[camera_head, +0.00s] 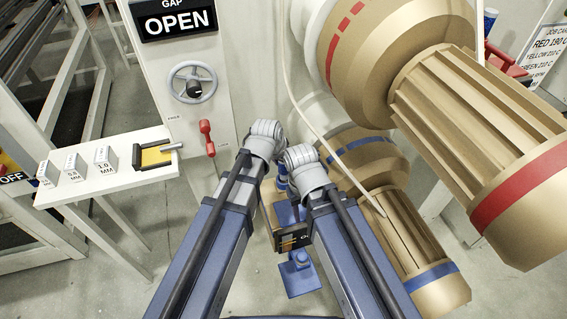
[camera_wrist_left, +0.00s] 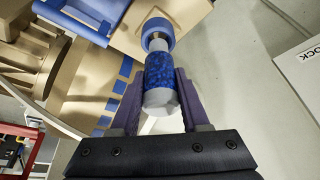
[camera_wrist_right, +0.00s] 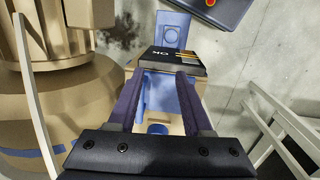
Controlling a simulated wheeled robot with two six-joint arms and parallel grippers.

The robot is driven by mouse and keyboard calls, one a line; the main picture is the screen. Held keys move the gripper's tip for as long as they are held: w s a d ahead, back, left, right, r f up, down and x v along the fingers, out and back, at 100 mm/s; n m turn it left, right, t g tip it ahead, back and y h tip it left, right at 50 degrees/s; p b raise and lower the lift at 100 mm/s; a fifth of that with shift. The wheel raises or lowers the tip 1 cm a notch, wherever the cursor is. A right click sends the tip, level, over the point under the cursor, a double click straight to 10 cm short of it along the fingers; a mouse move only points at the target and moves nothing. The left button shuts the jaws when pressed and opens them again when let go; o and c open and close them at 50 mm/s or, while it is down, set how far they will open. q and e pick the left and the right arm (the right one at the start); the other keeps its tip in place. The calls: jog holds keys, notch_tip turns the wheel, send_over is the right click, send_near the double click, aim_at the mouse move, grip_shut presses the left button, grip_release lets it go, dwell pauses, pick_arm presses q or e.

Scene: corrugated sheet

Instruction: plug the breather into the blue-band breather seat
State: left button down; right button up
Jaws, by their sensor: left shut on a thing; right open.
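The breather (camera_wrist_left: 160,72) is a blue speckled cylinder with a grey cap and a pale neck. My left gripper (camera_wrist_left: 160,82) is shut around its body in the left wrist view. The neck end meets the blue ring of the breather seat (camera_wrist_left: 155,27), on a tan housing; how deep it sits I cannot tell. In the head view the arms largely hide this spot. My right gripper (camera_wrist_right: 159,77) is open and empty, its fingers in front of a dark box marked OK (camera_wrist_right: 172,60).
A tan machine with a red-banded motor (camera_head: 480,120) and a blue-banded motor (camera_head: 405,245) stands at the right. A panel with a handwheel (camera_head: 193,82) and red lever (camera_head: 207,138) is behind. A white shelf (camera_head: 120,178) with gauge blocks is at the left.

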aim_at(283, 170)
pick_arm(q)
jog(key=shift+f+b, duration=1.55)
jog(key=shift+f, duration=0.15)
jog(key=shift+c, duration=1.6)
grip_release()
jog(key=shift+r, duration=0.15)
jog(key=p+v, duration=0.7)
jog(key=shift+s+a+r, duration=0.1)
jog(key=shift+s+r, duration=0.05)
jog(key=shift+r, duration=0.2)
jog(key=shift+f, duration=0.1)
jog(key=s+a+f+n+g+y, duration=0.1)
jog(key=s+a+g+y, duration=0.2)
jog(key=s, duration=1)
jog(key=shift+s+a+f+n+g, duration=0.3)
jog(key=shift+s+a+g, duration=0.1)
jog(key=shift+a+g, duration=0.35)
